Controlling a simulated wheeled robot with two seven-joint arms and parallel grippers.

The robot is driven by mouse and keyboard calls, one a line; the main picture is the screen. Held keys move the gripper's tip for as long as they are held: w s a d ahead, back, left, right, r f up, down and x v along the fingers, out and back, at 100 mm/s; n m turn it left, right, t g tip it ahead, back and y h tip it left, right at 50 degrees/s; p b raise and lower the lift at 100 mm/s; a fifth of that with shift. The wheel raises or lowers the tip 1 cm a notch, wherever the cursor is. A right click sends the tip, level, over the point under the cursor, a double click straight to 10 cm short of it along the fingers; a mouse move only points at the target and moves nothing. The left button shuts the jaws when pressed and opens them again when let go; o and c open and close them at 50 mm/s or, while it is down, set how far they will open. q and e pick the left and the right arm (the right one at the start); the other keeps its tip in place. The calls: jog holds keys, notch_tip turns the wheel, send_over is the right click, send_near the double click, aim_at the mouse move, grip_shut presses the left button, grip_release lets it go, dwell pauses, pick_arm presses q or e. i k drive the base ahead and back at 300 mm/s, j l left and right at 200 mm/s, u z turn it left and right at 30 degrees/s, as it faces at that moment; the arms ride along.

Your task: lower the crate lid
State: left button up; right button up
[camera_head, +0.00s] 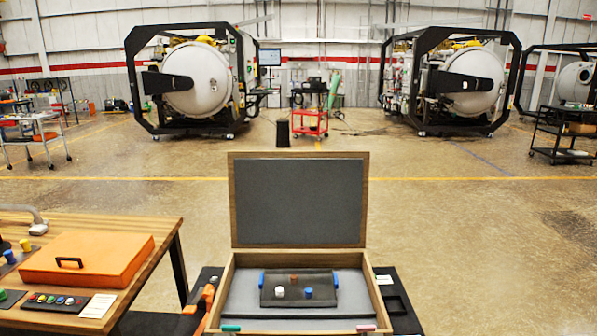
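The crate (376,291) is a wooden box with a grey lining, low in the middle of the head view. Its lid (298,202) stands open and close to upright at the crate's far edge, its dark grey inner face with a wooden border turned toward me. Inside the crate lies a dark tray (322,300) with a blue handle at each end, holding a white, a blue and an orange-brown piece. The crate's near edge is cut off by the picture's bottom.
At left a wooden table (150,232) carries an orange case (88,258) with a black handle, a strip of coloured buttons (57,300) and small pieces. Dark surfaces flank the crate. Open floor lies beyond, with vacuum furnaces (197,80) and a red cart (309,122) far back.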

aim_at(278, 199)
jog(key=i+l+z, duration=0.25)
jog(key=l+z, duration=0.25)
jog(key=i+l+z, duration=0.7)
jog(key=z, duration=0.25)
jog(key=i+l+z, duration=0.3)
jog(key=z, duration=0.2)
jog(key=i+z, duration=0.3)
jog(key=z, duration=0.15)
jog(key=i+l+u, duration=0.1)
jog(key=i+u, duration=0.3)
jog(key=i, duration=0.15)
jog(key=i+l+u, duration=0.35)
jog(key=i, duration=0.15)
jog(key=i+j+u, duration=0.25)
jog(key=u, duration=0.15)
jog(key=i+j+u, duration=0.1)
jog(key=i+u, duration=1.55)
jog(key=i+l+u, duration=0.3)
jog(key=i+u, duration=0.2)
jog(key=i+l+u, duration=0.35)
jog(key=u, duration=0.15)
